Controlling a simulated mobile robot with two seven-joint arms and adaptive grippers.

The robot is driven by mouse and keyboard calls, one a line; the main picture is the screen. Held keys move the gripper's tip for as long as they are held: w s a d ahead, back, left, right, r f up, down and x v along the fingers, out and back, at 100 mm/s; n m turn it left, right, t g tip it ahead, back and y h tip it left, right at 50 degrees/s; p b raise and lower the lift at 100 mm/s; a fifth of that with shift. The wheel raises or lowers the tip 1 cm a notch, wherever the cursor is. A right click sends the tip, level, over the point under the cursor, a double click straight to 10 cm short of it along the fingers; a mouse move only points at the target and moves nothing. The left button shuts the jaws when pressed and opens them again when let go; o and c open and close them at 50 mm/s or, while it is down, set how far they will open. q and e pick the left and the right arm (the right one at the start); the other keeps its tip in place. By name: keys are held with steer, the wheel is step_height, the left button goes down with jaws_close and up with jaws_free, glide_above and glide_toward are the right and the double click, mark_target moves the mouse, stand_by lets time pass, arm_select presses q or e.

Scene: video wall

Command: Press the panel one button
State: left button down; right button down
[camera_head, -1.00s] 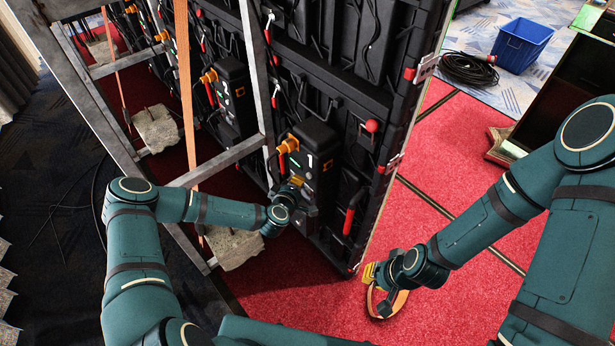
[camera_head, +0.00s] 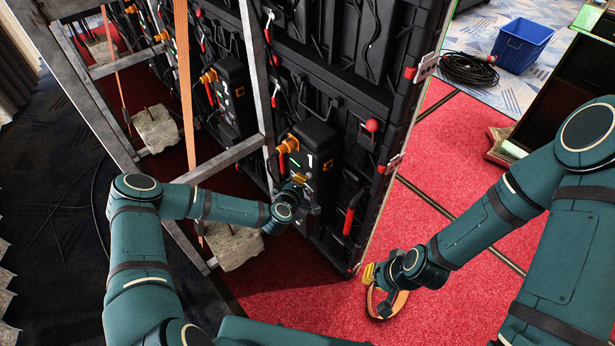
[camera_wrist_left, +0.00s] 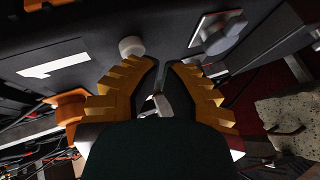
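Panel one is the black unit marked "1" (camera_head: 319,148) on the back of the video wall, with a small green light. My left gripper (camera_head: 303,181) is close in front of its lower face and covers part of it. In the left wrist view the "1" label (camera_wrist_left: 53,66) is at the left. A round pale button (camera_wrist_left: 131,46) sticks out just beyond the yellow fingertips of my left gripper (camera_wrist_left: 163,65), slightly left of them. These fingers are drawn together with a narrow dark gap. Contact cannot be told. My right gripper (camera_head: 372,287) hangs low over the red carpet, its fingers apart and empty.
A grey connector (camera_wrist_left: 222,32) lies right of the button. An orange plug (camera_head: 289,145) is at the panel's left. A metal brace (camera_head: 218,160) and a concrete weight (camera_head: 233,247) stand left of my left gripper. Red carpet (camera_head: 445,215) is free at the right.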

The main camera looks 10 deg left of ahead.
arm_select(q)
steer(key=shift+w+d, duration=0.15)
steer(key=shift+w, duration=0.05)
stand_by(0.6)
steer(key=shift+s+a, duration=0.5)
steer(key=shift+s, duration=0.2)
steer(key=s+a, duration=0.1)
steer(key=s, duration=0.1)
steer(key=s+a, duration=0.2)
steer(key=shift+p, duration=0.35)
stand_by(0.7)
